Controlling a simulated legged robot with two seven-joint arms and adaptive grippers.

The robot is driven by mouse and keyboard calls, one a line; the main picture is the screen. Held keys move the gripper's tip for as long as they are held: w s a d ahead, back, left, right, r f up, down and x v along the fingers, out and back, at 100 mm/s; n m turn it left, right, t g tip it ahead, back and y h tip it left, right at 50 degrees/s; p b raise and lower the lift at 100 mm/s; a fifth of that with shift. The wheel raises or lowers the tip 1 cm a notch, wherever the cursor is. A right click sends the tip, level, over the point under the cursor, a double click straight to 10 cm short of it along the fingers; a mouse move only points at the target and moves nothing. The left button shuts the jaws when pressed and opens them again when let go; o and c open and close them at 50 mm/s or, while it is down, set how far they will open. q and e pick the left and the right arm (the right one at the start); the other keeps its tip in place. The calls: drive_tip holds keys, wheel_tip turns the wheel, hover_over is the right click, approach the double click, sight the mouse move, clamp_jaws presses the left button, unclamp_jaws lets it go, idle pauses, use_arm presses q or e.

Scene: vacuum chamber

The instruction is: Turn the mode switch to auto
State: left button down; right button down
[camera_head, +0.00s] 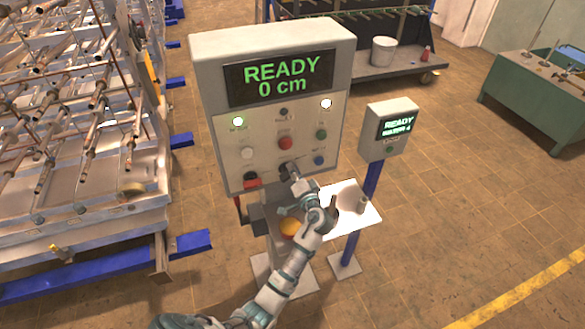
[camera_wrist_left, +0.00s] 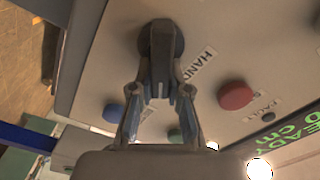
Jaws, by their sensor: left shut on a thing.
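The control cabinet (camera_head: 210,100) stands in front of me, its lit display (camera_head: 282,79) reading "READY 0 cm". The mode switch, a dark knob, is low on its panel and mostly hidden by my gripper in the head view. It shows in the left wrist view (camera_wrist_left: 161,40), with the label "HAND" (camera_wrist_left: 202,66) beside it. My left gripper (camera_head: 291,172) is at the panel, its two fingers (camera_wrist_left: 160,88) shut on the knob from both sides. I cannot tell which position the knob points to. My right gripper is not in view.
A red button (camera_head: 285,143) sits just above the switch and a blue one (camera_head: 319,160) to its right. A smaller display box (camera_head: 389,130) on a blue post stands to the right. A white tray (camera_head: 368,213) and a yellow-orange knob (camera_head: 290,228) lie near my forearm.

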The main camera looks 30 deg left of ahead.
use_arm(q)
drive_tip(key=shift+d+f+m, duration=0.15)
drive_tip(key=shift+f+m, duration=0.15)
drive_tip(key=shift+f, duration=0.2)
drive_tip(key=c, duration=1.1)
unclamp_jaws()
drive_tip(key=shift+d+r, duration=0.15)
drive_tip(key=shift+r, duration=0.15)
drive_tip(key=shift+s+d, duration=0.1)
drive_tip(key=shift+d, duration=0.1)
drive_tip(key=v, duration=1.1)
drive_tip(key=shift+s+d+f, duration=0.15)
drive_tip(key=shift+d, duration=0.1)
drive_tip(key=shift+a+f, duration=0.1)
drive_tip(key=shift+a, duration=0.05)
